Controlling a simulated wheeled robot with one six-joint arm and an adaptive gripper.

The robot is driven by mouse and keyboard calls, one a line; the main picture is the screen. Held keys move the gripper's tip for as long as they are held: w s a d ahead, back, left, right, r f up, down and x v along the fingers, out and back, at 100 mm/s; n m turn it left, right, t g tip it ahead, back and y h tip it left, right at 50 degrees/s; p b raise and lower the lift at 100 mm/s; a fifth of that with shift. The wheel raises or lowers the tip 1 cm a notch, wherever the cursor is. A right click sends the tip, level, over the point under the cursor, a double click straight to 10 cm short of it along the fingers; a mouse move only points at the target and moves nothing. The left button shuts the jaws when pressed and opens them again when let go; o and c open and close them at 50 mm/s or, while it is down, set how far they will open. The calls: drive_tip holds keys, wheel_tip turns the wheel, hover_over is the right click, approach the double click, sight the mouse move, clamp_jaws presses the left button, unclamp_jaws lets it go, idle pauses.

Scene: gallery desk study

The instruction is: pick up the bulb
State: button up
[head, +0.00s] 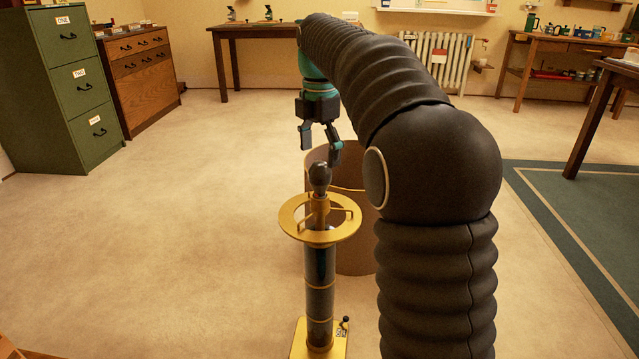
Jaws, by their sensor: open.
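The bulb (320,176) is a dark grey, rounded thing standing upright on top of a slim post. The post rises through a yellow ring (292,222) on a dark tube stand (319,290) with a yellow base. My gripper (320,156) points down with its two fingers apart and nothing between them. In the picture it shows just above and around the top of the bulb. I cannot tell from this one view how far apart in depth they are.
A brown round bin (352,245) stands behind the stand, partly hidden by my arm. A green filing cabinet (70,80) and a wooden drawer chest (140,75) are at the left. A radiator (437,58) and tables line the back. The floor at left is clear.

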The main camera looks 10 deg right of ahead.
sight(320, 184)
drive_tip(key=shift+w+f+b, duration=0.1)
drive_tip(key=shift+f+b, duration=0.9)
drive_tip(key=shift+f, duration=1.6)
drive_tip(key=c, duration=1)
